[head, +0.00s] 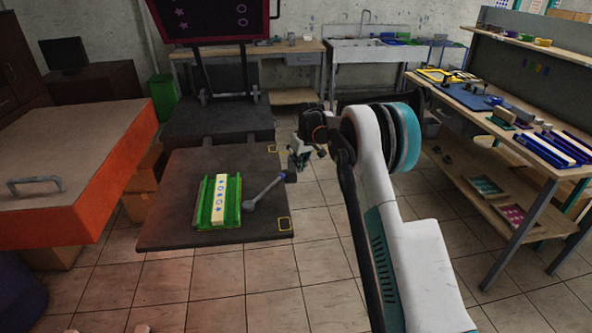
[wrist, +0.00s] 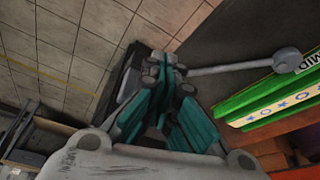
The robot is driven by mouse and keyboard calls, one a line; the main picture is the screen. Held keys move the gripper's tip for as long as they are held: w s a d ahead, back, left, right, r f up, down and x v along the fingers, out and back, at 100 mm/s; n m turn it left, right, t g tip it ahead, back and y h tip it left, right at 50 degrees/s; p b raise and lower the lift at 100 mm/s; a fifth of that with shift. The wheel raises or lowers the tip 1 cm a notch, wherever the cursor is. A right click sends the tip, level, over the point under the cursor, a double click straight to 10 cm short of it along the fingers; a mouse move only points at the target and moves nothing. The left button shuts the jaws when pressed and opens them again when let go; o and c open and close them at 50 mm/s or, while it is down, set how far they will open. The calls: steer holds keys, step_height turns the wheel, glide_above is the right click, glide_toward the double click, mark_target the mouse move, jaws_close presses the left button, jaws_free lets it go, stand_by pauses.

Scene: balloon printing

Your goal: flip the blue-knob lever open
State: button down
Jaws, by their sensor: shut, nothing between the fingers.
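The lever is a grey rod ending in a round grey-blue knob (head: 250,205). It leans from a mount at the dark board's right edge toward the green holder. In the wrist view the knob (wrist: 287,60) is at the right, beside the green holder. My gripper (head: 298,158) is above the lever's mount end, at the board's right edge. In the wrist view its teal fingers (wrist: 163,75) are closed together with nothing between them, near the rod's mount end and away from the knob. Whether they touch the rod cannot be told.
The green holder (head: 204,212) with a cream, blue-marked block (head: 220,200) sits on the dark board (head: 165,232). An orange-sided table (head: 100,165) stands left. A workbench (head: 490,115) with trays and parts stands right. Tiled floor is clear in front.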

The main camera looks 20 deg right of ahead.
steer(key=shift+v, duration=0.75)
steer(key=shift+r, duration=0.1)
steer(key=s+a+r+m+t, duration=0.1)
steer(key=s+a+r, duration=0.2)
steer(key=s+r, duration=0.8)
steer(key=s+a+r+t, duration=0.1)
steer(key=s+a+r, duration=0.1)
steer(key=s+r, duration=0.95)
steer(key=s+a+r+m, duration=0.1)
steer(key=s+a, duration=0.1)
steer(key=s, duration=1.5)
steer(key=s+f+t, duration=0.1)
steer(key=s+f, duration=0.2)
steer(key=s, duration=0.3)
steer(key=s+f+t, duration=0.1)
steer(key=s+f, duration=0.2)
steer(key=s, duration=0.4)
steer(key=shift+s+a+m+h, duration=0.35)
steer(key=shift+a+m+h, duration=0.05)
